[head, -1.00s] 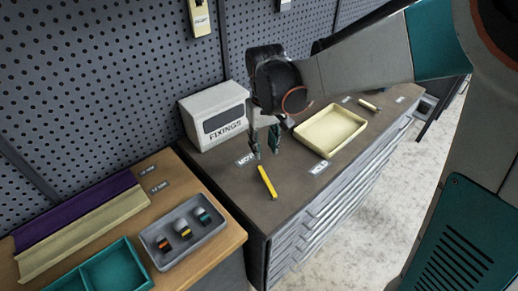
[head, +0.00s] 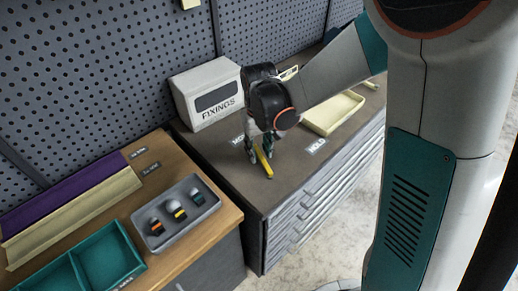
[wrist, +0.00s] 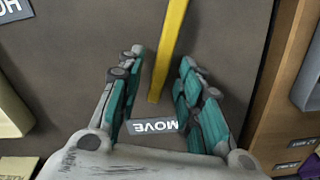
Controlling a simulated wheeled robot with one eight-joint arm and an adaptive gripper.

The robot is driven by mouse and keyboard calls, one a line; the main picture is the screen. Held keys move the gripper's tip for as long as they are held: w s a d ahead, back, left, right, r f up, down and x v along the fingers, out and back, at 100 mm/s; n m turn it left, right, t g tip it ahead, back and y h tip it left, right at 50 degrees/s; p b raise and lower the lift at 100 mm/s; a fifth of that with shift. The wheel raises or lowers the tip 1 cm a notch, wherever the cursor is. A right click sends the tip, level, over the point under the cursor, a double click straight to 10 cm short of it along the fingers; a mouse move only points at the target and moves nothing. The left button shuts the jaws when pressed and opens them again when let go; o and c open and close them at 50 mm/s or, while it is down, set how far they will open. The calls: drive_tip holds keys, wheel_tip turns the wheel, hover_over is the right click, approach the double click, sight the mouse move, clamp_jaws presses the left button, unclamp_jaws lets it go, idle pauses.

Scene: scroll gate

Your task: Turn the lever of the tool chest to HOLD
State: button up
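The yellow lever (head: 265,167) lies along the top of the tool chest (head: 235,178). In the wrist view the lever (wrist: 169,50) runs from the top edge down to an end near the MOVE label (wrist: 152,127). The HOLD label (head: 316,146) is to the lever's right in the head view; its edge shows in the wrist view's top left corner (wrist: 12,8). My gripper (head: 261,158) is low over the chest top at the lever's MOVE end. In the wrist view my gripper (wrist: 161,58) is open, with teal fingers on both sides of the lever and gaps visible.
A FIXINGS box (head: 207,96) stands behind and left of my gripper. A cream tray (head: 334,113) lies to the right. The wooden bench (head: 222,222) at left holds a grey tray (head: 155,240) with several small parts and a teal tray (head: 70,262). A perforated wall is behind.

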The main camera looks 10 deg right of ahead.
clamp_jaws()
drive_tip(key=d+m, duration=0.2)
drive_tip(key=m, duration=0.1)
drive_tip(key=shift+w+d, duration=0.1)
drive_tip(key=shift+w, duration=0.05)
drive_tip(key=d+m, duration=0.2)
drive_tip(key=m, duration=0.1)
drive_tip(key=d+m, duration=0.1)
drive_tip(key=s+m, duration=0.1)
drive_tip(key=m, duration=0.1)
drive_tip(key=d+m, duration=0.1)
drive_tip(key=shift+s+d, duration=0.3)
drive_tip(key=shift+s, duration=0.05)
drive_tip(key=shift+s+d+m, duration=0.45)
drive_tip(key=shift+s+m, duration=0.05)
drive_tip(key=shift+m, duration=0.5)
drive_tip(key=shift+s+d+m, duration=0.4)
drive_tip(key=shift+s+m, duration=0.05)
drive_tip(key=shift+m, duration=0.55)
